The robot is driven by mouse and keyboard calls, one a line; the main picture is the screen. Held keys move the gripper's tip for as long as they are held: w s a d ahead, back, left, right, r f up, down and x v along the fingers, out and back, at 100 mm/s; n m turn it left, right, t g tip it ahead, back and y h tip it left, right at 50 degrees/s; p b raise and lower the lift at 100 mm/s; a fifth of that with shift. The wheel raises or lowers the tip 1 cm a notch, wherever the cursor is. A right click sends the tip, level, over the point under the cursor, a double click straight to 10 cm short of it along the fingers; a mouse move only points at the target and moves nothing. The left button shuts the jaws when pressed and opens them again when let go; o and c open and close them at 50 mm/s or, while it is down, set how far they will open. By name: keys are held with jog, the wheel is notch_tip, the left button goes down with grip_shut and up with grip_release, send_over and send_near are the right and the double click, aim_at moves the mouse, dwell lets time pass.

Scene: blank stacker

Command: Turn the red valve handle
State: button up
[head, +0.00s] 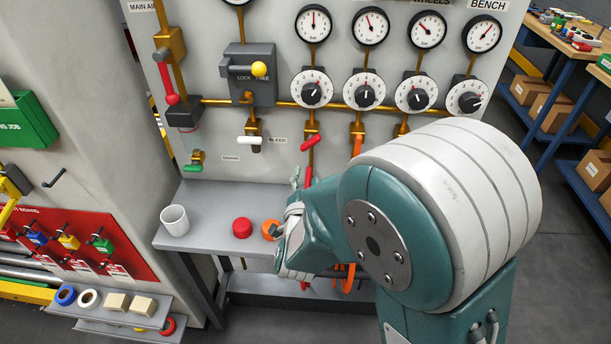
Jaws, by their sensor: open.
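A long red handle (168,84) hangs down along the brass pipe under the MAIN AIR label, at the panel's upper left. A smaller red handle (310,142) sits on a brass valve below the left dial, and another red piece (308,178) shows just under it. My gripper (284,236) is open over the grey shelf, below and to the right of the long red handle and clear of it. My own arm hides part of the gripper and the panel's lower right.
The grey shelf (205,228) holds a white cup (174,220), a red cap (242,228) and an orange round item (270,230) beside my gripper. A red lock board (75,240) stands left.

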aim_at(311, 145)
jog(key=w, duration=0.4)
jog(key=w+m, duration=0.1)
jog(key=w, duration=0.3)
jog(key=w+m, duration=0.1)
jog(key=w, duration=0.3)
jog(key=shift+d+r, duration=0.25)
jog(key=shift+d, duration=0.15)
grip_shut()
